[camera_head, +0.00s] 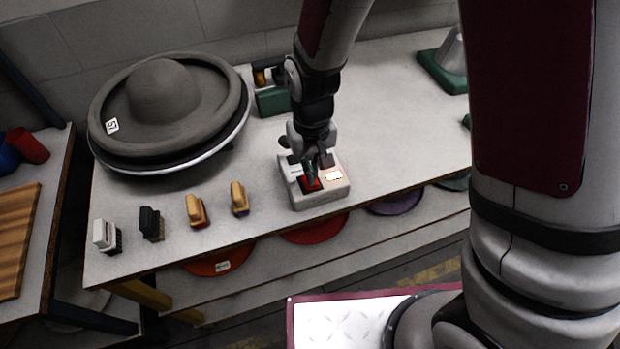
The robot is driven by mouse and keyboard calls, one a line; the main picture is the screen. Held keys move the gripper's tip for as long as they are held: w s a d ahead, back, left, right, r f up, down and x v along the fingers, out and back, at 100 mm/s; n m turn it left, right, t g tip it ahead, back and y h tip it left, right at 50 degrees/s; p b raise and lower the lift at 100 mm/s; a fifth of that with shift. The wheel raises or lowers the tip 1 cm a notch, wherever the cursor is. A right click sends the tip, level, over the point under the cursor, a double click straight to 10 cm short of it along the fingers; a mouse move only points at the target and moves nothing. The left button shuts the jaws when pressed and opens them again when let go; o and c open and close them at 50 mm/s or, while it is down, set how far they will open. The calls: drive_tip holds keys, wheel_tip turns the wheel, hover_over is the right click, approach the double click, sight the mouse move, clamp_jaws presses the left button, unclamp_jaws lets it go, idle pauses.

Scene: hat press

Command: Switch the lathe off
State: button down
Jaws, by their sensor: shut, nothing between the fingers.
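A grey switch box (319,195) sits near the front edge of the workbench, right of the middle of its front part. It has a red button (309,184) on its left side and a small lit label or lamp (335,176) on its right. My gripper (316,172) points down over the box, its shut fingertips at or just above the red button. I cannot tell whether they touch it. The gripper hides the back of the box. The lathe (168,110) appears to be the round plate at the back left, with a grey wide-brimmed hat (165,88) on it.
Several brushes stand in a row at the front left, including a tan one (239,198). A green block (271,99) stands behind the switch box, and a green-based stand (445,68) at the back right. The bench (405,125) is clear right of the box. Coloured discs lie on a lower shelf.

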drive_tip(key=shift+f+b, duration=0.5)
drive_tip(key=shift+f, duration=0.9)
idle(0.7)
drive_tip(key=shift+s+r+p, duration=0.1)
drive_tip(key=shift+r+p, duration=1.65)
drive_tip(key=shift+r, duration=1.75)
drive_tip(key=s+d+r+m+t, duration=0.1)
drive_tip(key=s+d+r, duration=0.1)
drive_tip(key=d+r, duration=0.5)
drive_tip(key=s+d+r+m+t, duration=0.1)
drive_tip(key=s+d+r+t, duration=0.1)
drive_tip(key=r, duration=1)
drive_tip(key=s+d+r+t, duration=0.1)
drive_tip(key=s+d+r, duration=0.2)
drive_tip(key=s+r, duration=0.1)
drive_tip(key=s+d+r+m+t, duration=0.1)
drive_tip(key=s+d+r, duration=0.3)
drive_tip(key=s, duration=0.3)
drive_tip(key=shift+s+r+t, duration=0.25)
drive_tip(key=shift+s+t, duration=0.05)
